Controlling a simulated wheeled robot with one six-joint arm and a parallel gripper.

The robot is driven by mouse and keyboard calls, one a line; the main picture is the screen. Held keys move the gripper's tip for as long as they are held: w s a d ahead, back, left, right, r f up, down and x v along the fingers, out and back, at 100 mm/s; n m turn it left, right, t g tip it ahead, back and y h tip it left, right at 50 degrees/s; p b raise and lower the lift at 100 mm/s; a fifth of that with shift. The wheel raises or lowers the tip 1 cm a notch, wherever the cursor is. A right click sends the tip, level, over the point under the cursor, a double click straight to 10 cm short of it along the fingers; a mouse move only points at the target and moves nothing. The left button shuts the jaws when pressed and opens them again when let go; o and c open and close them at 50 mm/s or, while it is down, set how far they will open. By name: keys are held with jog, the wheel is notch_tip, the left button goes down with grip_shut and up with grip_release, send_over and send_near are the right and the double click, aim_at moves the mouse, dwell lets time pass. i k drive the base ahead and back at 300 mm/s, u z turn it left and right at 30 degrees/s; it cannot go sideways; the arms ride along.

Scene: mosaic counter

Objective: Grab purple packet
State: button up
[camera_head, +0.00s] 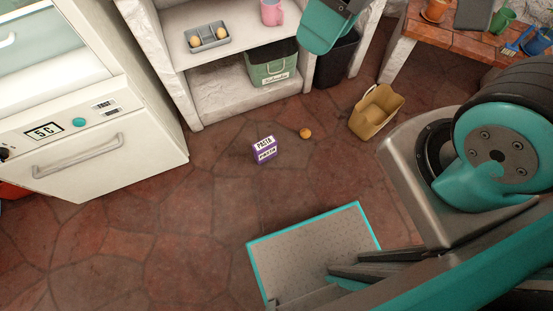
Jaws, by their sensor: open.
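The purple packet (264,150) is a small purple and white box marked PASTA. It stands on the reddish stone floor near the middle of the view, in front of the shelf. My gripper (345,263) shows as two dark fingers, apart and pointing left, low in the view over a grey, teal-rimmed platform of mine. The gripper is open, with nothing seen between the fingers. It is well apart from the packet. My arm hides the rest of the gripper.
A small orange ball (305,133) lies right of the packet, with a tan basket (377,110) beyond. A white shelf unit (240,100) stands behind, holding a green bin (272,70). A white appliance (90,150) is at left. The floor left of the packet is clear.

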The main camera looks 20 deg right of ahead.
aim_at(264, 150)
jog(key=u, duration=0.05)
jog(key=k, duration=0.8)
jog(key=u, duration=0.8)
jog(key=i, duration=1.55)
jog(key=z, duration=0.3)
